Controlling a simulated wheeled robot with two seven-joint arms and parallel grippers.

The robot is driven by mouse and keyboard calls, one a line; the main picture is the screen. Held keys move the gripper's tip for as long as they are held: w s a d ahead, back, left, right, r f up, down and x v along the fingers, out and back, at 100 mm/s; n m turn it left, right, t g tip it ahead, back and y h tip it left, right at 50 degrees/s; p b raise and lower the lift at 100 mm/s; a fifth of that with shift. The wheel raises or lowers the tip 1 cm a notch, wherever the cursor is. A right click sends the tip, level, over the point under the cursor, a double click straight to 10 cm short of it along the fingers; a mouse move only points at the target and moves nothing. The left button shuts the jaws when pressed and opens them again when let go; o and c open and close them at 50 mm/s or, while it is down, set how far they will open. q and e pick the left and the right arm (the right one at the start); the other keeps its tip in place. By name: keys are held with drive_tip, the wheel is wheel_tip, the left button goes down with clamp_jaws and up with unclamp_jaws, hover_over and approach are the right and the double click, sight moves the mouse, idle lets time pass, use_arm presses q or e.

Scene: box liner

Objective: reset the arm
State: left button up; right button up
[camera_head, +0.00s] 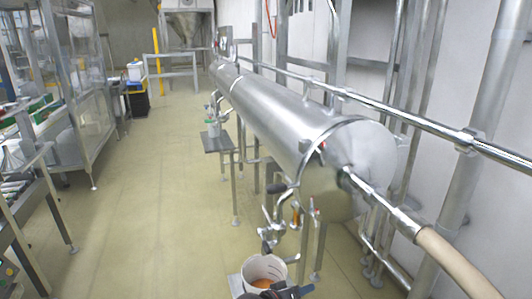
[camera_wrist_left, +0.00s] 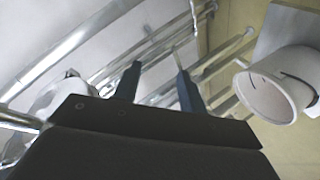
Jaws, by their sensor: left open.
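My left gripper (camera_head: 284,292) shows as a dark shape at the bottom edge of the head view, in front of a white bucket (camera_head: 251,270). In the left wrist view its two dark fingers (camera_wrist_left: 159,70) stand apart with nothing between them. The bucket (camera_wrist_left: 245,85) is to the right of the fingers there, apart from them. In the head view something orange-brown shows inside the bucket. My right gripper is in neither view.
A long steel cylinder (camera_head: 275,110) on legs runs along the right wall, with pipes and a valve (camera_head: 275,215) above the bucket. A small stand (camera_head: 216,143) is farther back. Metal racks (camera_head: 85,85) line the left. The floor (camera_head: 145,205) between is clear.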

use_arm(q)
drive_tip(key=s+a+f+m+g+y, duration=0.15)
drive_tip(key=s+a+y, duration=0.35)
drive_tip(key=s+a, duration=0.6)
drive_tip(key=s+a+f+g+y, duration=0.3)
drive_tip(key=s+a+y, duration=0.1)
drive_tip(key=s+a, duration=0.7)
drive_tip(key=s+a+f+g+p, duration=0.1)
drive_tip(key=s+f, duration=0.5)
drive_tip(key=s, duration=0.6)
drive_tip(key=shift+s+a+g, duration=0.25)
drive_tip(key=shift+a+g, duration=0.1)
drive_tip(key=shift+a, duration=0.15)
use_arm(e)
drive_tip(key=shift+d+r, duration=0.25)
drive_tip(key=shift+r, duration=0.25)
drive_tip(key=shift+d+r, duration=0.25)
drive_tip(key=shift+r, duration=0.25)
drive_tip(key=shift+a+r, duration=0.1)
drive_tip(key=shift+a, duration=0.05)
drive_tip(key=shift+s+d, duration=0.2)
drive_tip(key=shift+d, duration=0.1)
use_arm(q)
drive_tip(key=shift+c, duration=0.3)
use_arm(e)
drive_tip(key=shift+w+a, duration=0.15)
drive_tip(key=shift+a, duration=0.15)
